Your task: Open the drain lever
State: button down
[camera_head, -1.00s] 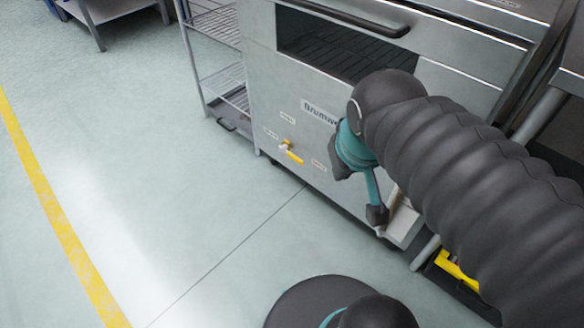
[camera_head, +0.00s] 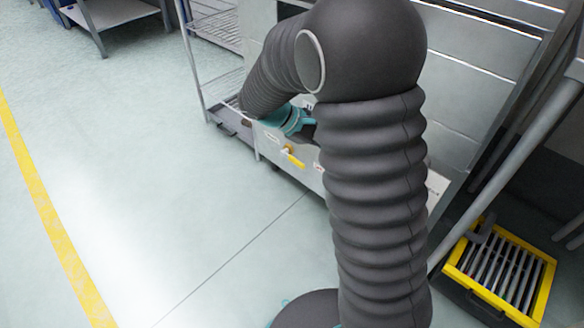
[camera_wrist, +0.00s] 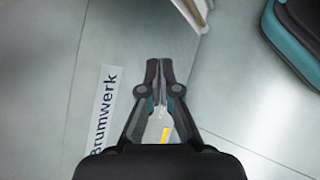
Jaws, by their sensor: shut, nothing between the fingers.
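The drain lever (camera_head: 292,157) is a small yellow handle on a brass-coloured valve, low on the front of a steel appliance (camera_head: 310,177). In the head view it stands clear just below my teal wrist. In the wrist view my gripper (camera_wrist: 155,66) is shut with its fingertips together and nothing between them. A yellow strip (camera_wrist: 165,134), which looks like the lever, shows through the gap between the finger linkages, partly hidden by them. I cannot tell the distance between fingers and lever. My arm hides the gripper's fingers in the head view.
A nameplate reading "Brumwerk" (camera_wrist: 104,110) lies left of the fingers in the wrist view. A wire rack (camera_head: 216,65) stands left of the appliance. The floor (camera_head: 170,180) in front and left is open.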

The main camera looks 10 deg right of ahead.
jog(key=w+a+f+n+t+h+b, duration=0.15)
jog(key=w+f+n+h, duration=0.25)
jog(key=w+f, duration=0.45)
jog(key=w+a+f+n+t+h+b, duration=0.1)
jog(key=a+f+n+t, duration=0.3)
jog(key=f, duration=0.5)
jog(key=w+a+f+n+t+b, duration=0.1)
jog(key=w+a+f+n+t, duration=0.2)
jog(key=f, duration=0.7)
jog(key=w+a+f+n+t+h+b, duration=0.1)
jog(key=a+f+n+t, duration=0.4)
jog(key=f, duration=0.4)
jog(key=shift+w+f+h, duration=0.3)
jog(key=shift+w+f, duration=0.1)
jog(key=shift+w+d+r, duration=0.95)
jog(key=shift+d+r, duration=0.15)
jog(key=shift+d, duration=0.2)
jog(key=shift+w+d+r, duration=0.95)
jog(key=shift+d+r, duration=0.1)
jog(key=shift+d, duration=0.3)
jog(key=shift+w+d+r, duration=0.95)
jog(key=shift+d+r, duration=0.15)
jog(key=shift+d, duration=0.2)
